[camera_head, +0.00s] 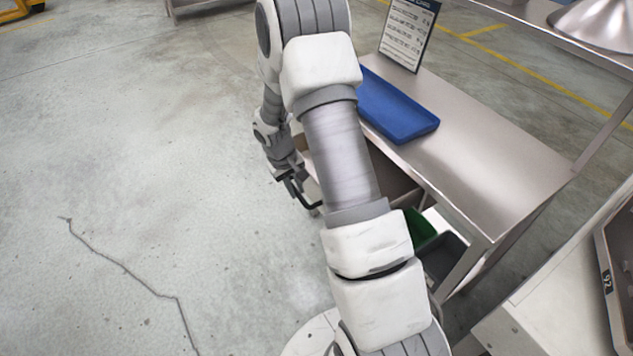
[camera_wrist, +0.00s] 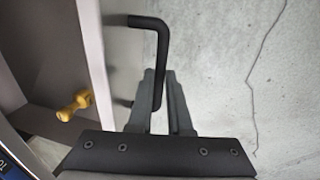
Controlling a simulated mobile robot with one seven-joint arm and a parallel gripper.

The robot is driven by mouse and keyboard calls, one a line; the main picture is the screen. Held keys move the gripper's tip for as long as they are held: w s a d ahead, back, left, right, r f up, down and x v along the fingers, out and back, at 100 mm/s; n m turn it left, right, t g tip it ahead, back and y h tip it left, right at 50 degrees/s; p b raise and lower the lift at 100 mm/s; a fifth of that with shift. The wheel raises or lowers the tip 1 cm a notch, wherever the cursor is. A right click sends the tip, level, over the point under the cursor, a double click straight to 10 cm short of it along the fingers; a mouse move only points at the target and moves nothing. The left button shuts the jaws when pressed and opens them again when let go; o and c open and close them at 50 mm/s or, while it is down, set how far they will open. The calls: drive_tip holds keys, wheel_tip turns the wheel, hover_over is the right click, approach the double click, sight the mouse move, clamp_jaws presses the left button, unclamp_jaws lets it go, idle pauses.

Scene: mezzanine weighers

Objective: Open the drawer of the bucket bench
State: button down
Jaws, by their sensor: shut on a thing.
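The bucket bench (camera_head: 490,150) has a steel top and stands right of my arm in the head view. Its drawer (camera_wrist: 92,50) shows at the left of the wrist view, standing out with its inside partly visible from above. A black bar handle (camera_wrist: 150,22) is fixed to the drawer's pale front. My gripper (camera_wrist: 160,74) is shut on this handle, one finger on each side of the bar. In the head view my gripper (camera_head: 303,194) is low beside the bench, and my arm hides much of the drawer.
A yellow object (camera_wrist: 76,105) shows in the drawer. A blue tray (camera_head: 395,110) and a framed sheet (camera_head: 408,35) are on the bench top. A green bin (camera_head: 420,228) and a grey bin (camera_head: 445,257) sit below. The concrete floor at left is clear.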

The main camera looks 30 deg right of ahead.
drive_tip(key=shift+s+a+b, duration=0.15)
drive_tip(key=shift+a+b, duration=0.2)
drive_tip(key=shift+a, duration=1.8)
drive_tip(key=c, duration=0.8)
unclamp_jaws()
drive_tip(key=shift+c, duration=0.2)
drive_tip(key=a+r+p, duration=0.2)
drive_tip(key=a+r, duration=0.1)
drive_tip(key=r, duration=1.4)
drive_tip(key=shift+a, duration=0.2)
drive_tip(key=shift+s, duration=0.1)
